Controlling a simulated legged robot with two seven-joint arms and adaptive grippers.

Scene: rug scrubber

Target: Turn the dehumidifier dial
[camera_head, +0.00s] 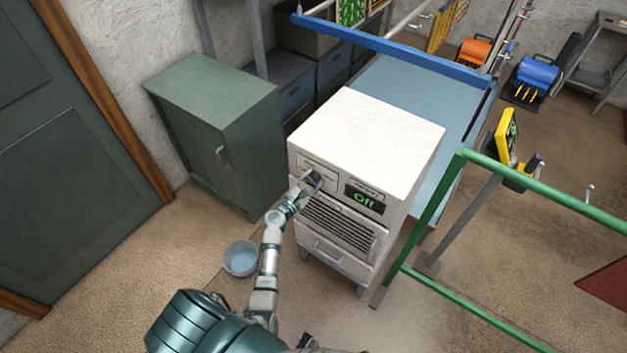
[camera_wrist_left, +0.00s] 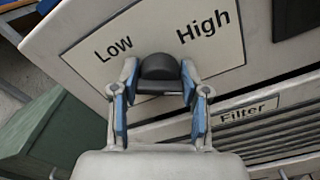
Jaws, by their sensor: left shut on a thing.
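In the left wrist view, the dark dial (camera_wrist_left: 158,68) sits on a plate below the words "Low" and "High". The fingers of my left gripper (camera_wrist_left: 158,100) stand on either side of the dial and are shut on it. The dial's lower part is partly hidden between the fingers. My right gripper does not show.
A green cabinet (camera_head: 222,130) stands left of the dehumidifier. A small bucket (camera_head: 241,258) sits on the floor in front. A green rail (camera_head: 545,185) runs along the right. A blue-edged table (camera_head: 408,88) lies behind.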

